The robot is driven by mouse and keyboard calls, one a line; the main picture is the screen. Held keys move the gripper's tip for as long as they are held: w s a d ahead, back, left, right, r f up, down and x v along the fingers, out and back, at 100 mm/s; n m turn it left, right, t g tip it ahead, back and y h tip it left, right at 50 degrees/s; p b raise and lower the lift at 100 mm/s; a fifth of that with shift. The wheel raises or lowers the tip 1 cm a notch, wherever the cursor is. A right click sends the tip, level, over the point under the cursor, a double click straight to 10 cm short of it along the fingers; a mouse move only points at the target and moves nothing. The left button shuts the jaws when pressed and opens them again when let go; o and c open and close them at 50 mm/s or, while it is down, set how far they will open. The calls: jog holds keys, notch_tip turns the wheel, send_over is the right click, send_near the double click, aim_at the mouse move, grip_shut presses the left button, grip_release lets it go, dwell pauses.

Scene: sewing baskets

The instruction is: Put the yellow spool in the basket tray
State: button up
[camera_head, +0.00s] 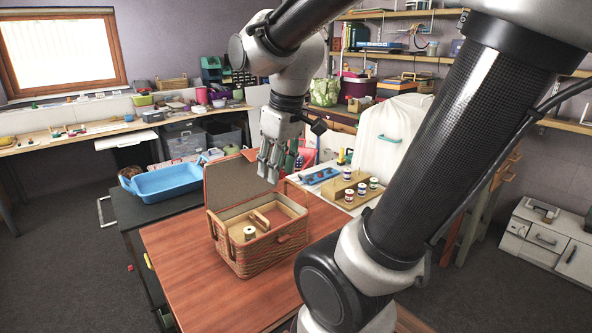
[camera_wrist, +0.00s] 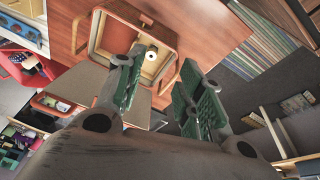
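A wicker sewing basket (camera_head: 262,259) stands on the reddish wooden table with its lid raised at the back; it also shows in the wrist view (camera_wrist: 97,33). A small spool (camera_head: 249,233) with a pale top stands inside, towards the front left of the tray (camera_head: 285,208). Its thread looks yellowish, but it is small. The wrist view shows the spool's round white top (camera_wrist: 151,54). My gripper (camera_head: 269,170) hangs above the basket's back part, clear of it. Its green-padded fingers (camera_wrist: 162,62) are apart with nothing held between them.
Several spools (camera_head: 362,188) stand on a wooden holder (camera_head: 343,192) right of the basket. A blue tray (camera_head: 163,181) sits on a dark stand at the left. The table (camera_head: 190,270) is clear left of and in front of the basket.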

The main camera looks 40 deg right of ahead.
jog(key=s+r+m+t, duration=0.1)
jog(key=s+m, duration=0.2)
jog(key=s, duration=0.4)
jog(key=shift+d+r, duration=0.15)
jog(key=shift+r, duration=0.15)
dwell(0.7)
